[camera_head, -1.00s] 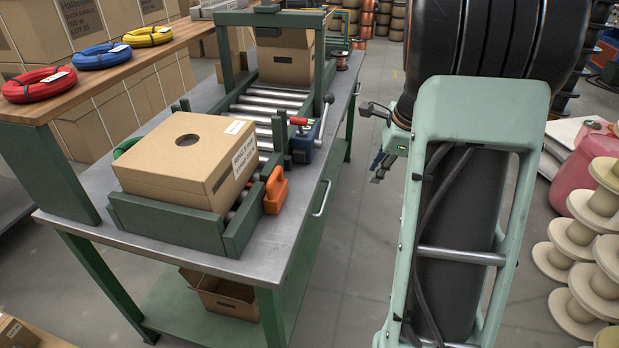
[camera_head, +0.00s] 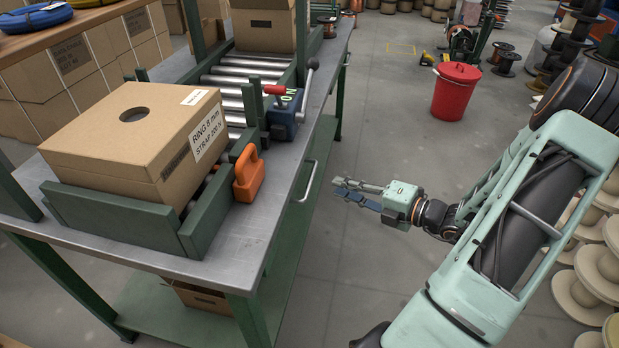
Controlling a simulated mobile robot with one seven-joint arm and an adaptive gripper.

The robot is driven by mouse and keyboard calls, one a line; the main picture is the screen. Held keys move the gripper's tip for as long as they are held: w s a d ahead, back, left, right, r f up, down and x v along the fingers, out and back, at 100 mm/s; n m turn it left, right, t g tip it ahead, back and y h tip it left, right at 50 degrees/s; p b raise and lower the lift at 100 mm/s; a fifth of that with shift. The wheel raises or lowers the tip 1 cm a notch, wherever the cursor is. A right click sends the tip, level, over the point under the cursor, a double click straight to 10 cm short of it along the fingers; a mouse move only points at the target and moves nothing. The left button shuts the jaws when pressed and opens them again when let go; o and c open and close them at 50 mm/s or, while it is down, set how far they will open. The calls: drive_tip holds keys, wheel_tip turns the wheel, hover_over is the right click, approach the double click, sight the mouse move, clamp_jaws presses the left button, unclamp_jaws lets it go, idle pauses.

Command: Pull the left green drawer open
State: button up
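The green workbench has a green drawer front (camera_head: 291,232) on its right side, below the grey top. A silver bar handle (camera_head: 307,181) is fixed on it, and the drawer looks shut. My gripper (camera_head: 338,189) is to the right of the handle, over the aisle, with its fingers pointing left toward the bench. The fingers are apart with a gap between them and nothing in it. They look clear of the handle. A second handle (camera_head: 346,60) shows farther back along the same side.
A cardboard box (camera_head: 137,143) sits in the green frame on the bench, beside an orange handle-like block (camera_head: 249,174) and a blue clamp (camera_head: 286,110). A red bin (camera_head: 456,91) stands on the floor behind. Pale spools (camera_head: 590,268) are stacked at right.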

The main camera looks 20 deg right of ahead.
sight(311, 177)
drive_tip(key=b+x, duration=0.3)
drive_tip(key=x, duration=0.7)
drive_tip(key=shift+w+a, duration=0.15)
drive_tip(key=shift+w, duration=0.05)
clamp_jaws()
